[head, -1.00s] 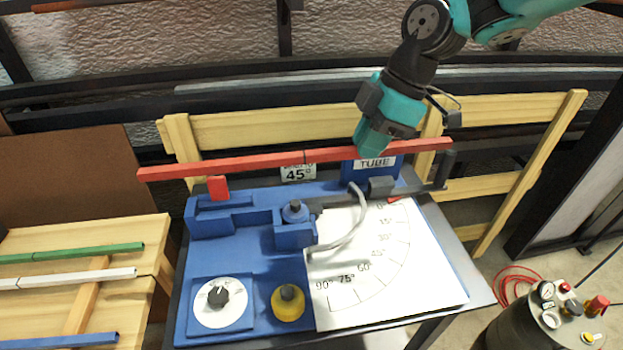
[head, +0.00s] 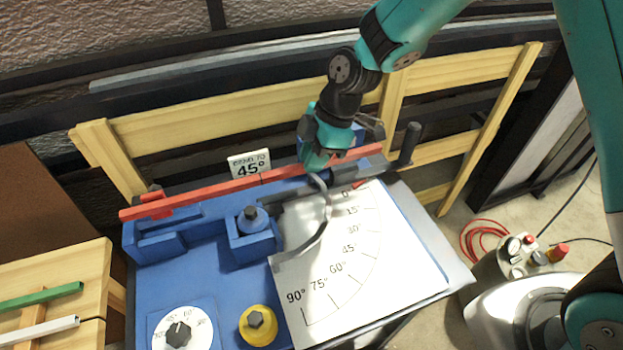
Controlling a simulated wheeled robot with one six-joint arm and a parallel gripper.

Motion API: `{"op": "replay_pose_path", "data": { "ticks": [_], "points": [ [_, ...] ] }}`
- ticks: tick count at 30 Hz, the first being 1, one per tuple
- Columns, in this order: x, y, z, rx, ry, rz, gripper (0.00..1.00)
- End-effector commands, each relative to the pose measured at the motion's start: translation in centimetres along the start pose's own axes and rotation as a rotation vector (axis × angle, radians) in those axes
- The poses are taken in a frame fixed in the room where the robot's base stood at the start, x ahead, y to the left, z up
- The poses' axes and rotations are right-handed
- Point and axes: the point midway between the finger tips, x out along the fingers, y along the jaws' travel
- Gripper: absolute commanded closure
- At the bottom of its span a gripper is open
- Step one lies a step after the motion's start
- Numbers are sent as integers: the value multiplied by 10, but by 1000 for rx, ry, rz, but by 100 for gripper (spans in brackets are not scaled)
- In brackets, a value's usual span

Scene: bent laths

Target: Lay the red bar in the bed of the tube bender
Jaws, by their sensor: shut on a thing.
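The red bar (head: 225,189) runs nearly level across the back of the tube bender. My gripper (head: 319,163) is shut on it right of its middle, with the teal fingers hiding that stretch. The tube bender (head: 205,260) is blue, with a blue block and grooved bed (head: 165,221) at its left rear. The bar's left end overlaps the small red clamp piece (head: 151,200) by the bed. I cannot tell whether the bar touches the bed or hangs just above it. A round former (head: 252,220) and a curved grey arm (head: 318,235) stand in front of the bar.
A white angle chart (head: 340,265) lies on the bender's right side. A 45° sign (head: 249,165) stands behind the bar. A wooden rack (head: 35,270) holds a green bar (head: 40,296) and a white bar (head: 45,330).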

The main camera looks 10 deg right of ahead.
Motion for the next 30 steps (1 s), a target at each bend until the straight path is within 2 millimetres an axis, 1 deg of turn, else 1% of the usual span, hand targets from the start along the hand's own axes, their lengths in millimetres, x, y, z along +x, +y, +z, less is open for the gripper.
{"op": "replay_pose_path", "data": {
  "ticks": [1,3,8,11,15,26,27,30],
  "points": [
    [10,-1,4,2,-1,-4,100],
    [18,0,8,2,0,-2,100],
    [27,0,12,2,0,0,100],
    [38,0,17,3,0,-1,100],
    [57,-1,25,3,0,-2,100],
    [63,0,28,2,-2,0,100],
    [63,0,28,2,-2,0,79],
    [62,0,27,2,-2,0,58]
  ]
}}
